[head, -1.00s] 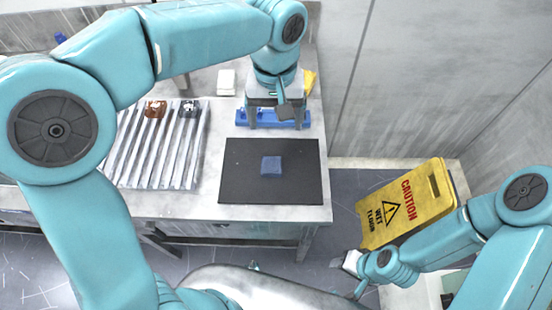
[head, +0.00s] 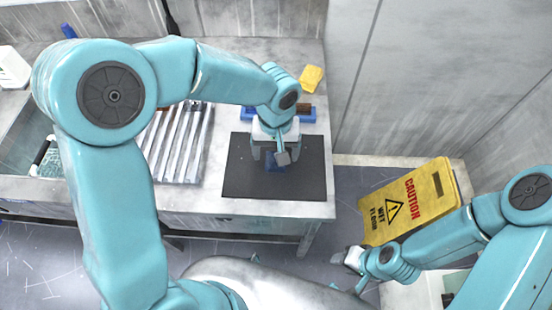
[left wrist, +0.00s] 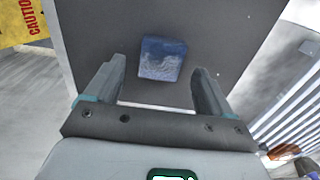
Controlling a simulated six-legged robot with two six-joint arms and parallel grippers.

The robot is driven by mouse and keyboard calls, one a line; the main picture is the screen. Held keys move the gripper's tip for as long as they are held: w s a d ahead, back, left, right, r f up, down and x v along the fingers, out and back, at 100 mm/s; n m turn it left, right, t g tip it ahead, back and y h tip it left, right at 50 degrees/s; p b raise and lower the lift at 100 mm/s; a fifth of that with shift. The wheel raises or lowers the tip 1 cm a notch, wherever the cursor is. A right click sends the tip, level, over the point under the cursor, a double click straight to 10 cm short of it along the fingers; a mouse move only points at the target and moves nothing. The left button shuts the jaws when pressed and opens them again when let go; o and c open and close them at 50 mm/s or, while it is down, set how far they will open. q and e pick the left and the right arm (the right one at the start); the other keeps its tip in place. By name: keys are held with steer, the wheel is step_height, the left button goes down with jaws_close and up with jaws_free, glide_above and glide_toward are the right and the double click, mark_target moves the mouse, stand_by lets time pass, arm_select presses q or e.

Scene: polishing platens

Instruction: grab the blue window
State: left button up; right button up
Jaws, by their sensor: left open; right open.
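The blue window (head: 274,166) is a small blue square on the black mat (head: 240,183). In the head view my left gripper (head: 272,158) is above it and hides part of it. In the left wrist view the blue window (left wrist: 162,58) lies flat on the dark mat (left wrist: 215,25), ahead of and between the two open fingers of my left gripper (left wrist: 160,85), with nothing held. My right gripper (head: 350,262) is at the lower right, open and away from the table, near the yellow sign.
A ribbed metal rack (head: 180,150) stands left of the mat. A blue holder (head: 308,115) and a yellow block (head: 311,78) are behind it. A yellow caution sign (head: 410,200) stands right of the table. A wall rises at the right.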

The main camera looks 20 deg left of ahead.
arm_select(q)
step_height(320, 180, down, 2)
steer(key=c, duration=1.2)
steer(key=shift+r, duration=0.15)
